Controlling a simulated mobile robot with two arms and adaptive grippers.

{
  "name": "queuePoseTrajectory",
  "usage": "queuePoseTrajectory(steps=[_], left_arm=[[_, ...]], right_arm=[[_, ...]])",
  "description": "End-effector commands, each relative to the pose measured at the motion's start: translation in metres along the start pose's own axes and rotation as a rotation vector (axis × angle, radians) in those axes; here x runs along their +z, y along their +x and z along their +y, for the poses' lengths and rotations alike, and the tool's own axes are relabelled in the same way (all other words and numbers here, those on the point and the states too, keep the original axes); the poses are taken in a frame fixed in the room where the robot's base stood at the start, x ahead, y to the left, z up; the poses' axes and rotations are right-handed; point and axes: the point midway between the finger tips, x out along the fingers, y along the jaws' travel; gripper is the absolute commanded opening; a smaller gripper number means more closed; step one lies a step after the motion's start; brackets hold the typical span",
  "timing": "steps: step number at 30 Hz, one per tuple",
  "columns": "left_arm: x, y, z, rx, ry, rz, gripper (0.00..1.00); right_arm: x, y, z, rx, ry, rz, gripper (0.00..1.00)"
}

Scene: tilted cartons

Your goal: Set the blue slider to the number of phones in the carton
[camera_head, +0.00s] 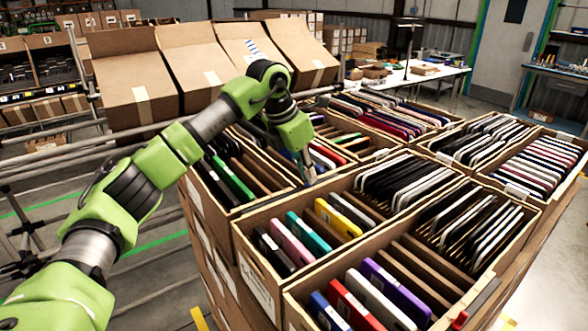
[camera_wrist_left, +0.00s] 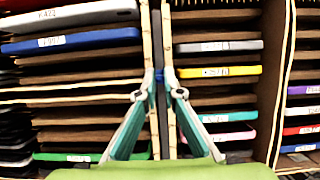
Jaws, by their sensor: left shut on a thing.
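My left gripper (camera_head: 306,172) reaches down among the tilted cartons, at the rim between two of them. In the left wrist view its fingers (camera_wrist_left: 160,85) are closed on a small blue slider (camera_wrist_left: 159,75) at the cardboard edge between two cartons. One neighbouring carton (camera_head: 243,240) holds black, pink, teal and yellow phones, with a grey one (camera_wrist_left: 219,46) showing in the wrist view. The other carton (camera_head: 200,183) holds a green phone (camera_head: 232,180), with blue (camera_wrist_left: 72,41) and white ones in the wrist view. The right gripper is not in view.
More cartons with upright phones stand close around, including the front one (camera_head: 296,310) with blue, red, white and purple phones. Empty tilted cartons (camera_head: 137,92) stand at the back left. A white table (camera_head: 436,76) is behind.

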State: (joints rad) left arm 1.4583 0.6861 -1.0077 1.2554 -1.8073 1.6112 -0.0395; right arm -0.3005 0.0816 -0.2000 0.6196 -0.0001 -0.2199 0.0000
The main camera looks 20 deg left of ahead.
Motion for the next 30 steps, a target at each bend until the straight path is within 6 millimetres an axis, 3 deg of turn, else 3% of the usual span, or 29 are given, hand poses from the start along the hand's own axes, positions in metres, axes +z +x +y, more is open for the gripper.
queuePoseTrajectory(steps=[9, 10, 12, 23, 30], left_arm=[[0.002, 0.0, 0.001, 0.003, 0.0, -0.002, 0.0], [0.002, 0.0, 0.001, 0.003, 0.0, -0.002, 0.13], [0.002, 0.0, 0.001, 0.003, 0.0, -0.002, 0.25], [0.002, -0.002, 0.001, 0.002, 0.0, 0.0, 0.25], [0.003, -0.038, 0.001, 0.004, -0.001, -0.004, 0.25]], right_arm=[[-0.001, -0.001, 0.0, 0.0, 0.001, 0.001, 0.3], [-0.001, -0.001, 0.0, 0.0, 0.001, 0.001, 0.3], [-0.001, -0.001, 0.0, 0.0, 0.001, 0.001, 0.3], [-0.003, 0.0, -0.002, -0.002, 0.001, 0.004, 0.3], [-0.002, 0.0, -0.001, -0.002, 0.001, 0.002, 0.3]])
